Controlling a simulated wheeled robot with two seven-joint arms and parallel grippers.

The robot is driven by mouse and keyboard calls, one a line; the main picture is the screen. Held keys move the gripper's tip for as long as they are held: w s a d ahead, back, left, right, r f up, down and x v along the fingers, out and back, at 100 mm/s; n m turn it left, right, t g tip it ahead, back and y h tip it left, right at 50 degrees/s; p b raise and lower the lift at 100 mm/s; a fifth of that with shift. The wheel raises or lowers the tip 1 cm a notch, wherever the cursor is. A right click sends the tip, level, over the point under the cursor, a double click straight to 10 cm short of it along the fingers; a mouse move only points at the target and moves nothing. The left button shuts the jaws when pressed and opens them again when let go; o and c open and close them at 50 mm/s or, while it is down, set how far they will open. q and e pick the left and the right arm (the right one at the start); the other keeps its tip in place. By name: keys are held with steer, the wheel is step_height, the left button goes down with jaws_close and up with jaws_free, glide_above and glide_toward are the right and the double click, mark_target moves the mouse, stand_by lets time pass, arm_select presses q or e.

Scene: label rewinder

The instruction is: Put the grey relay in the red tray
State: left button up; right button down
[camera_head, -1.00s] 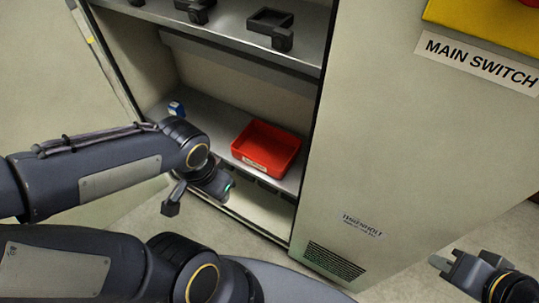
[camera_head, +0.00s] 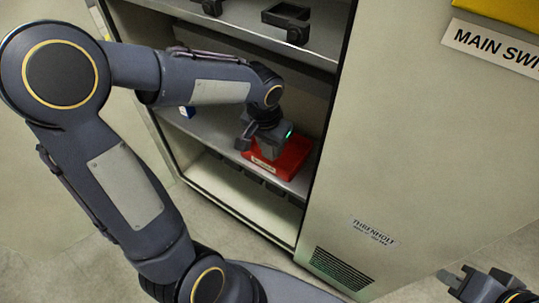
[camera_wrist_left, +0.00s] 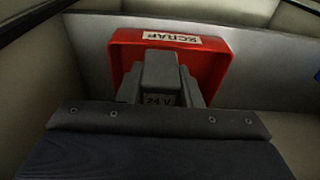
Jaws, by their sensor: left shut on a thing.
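The red tray (camera_head: 291,164) stands on the cabinet's lower shelf. In the left wrist view the tray (camera_wrist_left: 217,62) bears a label reading SCRAP. My left gripper (camera_head: 268,146) is inside the cabinet, at the tray in the head view and partly covering it. The grey relay (camera_wrist_left: 160,72), marked 24 V, is between the left fingers in the left wrist view, with the tray beyond it. The relay is hard to make out in the head view. Whether it touches the tray cannot be told. My right gripper (camera_head: 457,280) is at the lower right, its fingers apart and empty.
An upper shelf (camera_head: 240,20) with dark brackets (camera_head: 287,20) lies above my left forearm. A small blue and white item (camera_head: 187,112) sits left on the lower shelf (camera_head: 215,130). The cabinet's right panel (camera_head: 390,140) stands close beside the tray.

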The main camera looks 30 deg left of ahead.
mark_target(269, 152)
arm_select(q)
steer(key=shift+w+a+f+b, duration=0.25)
steer(key=shift+w+f, duration=0.25)
steer(key=shift+f, duration=0.2)
steer(key=shift+w+a+f+b, duration=0.15)
steer(key=shift+w+a+f, duration=0.1)
steer(key=shift+w+f, duration=0.3)
steer(key=shift+w+a+f+b, duration=0.1)
steer(key=shift+f+b, duration=0.55)
steer(key=shift+f, duration=1.1)
steer(key=shift+f, duration=0.2)
steer(key=o, duration=1.1)
steer(key=shift+c, duration=0.2)
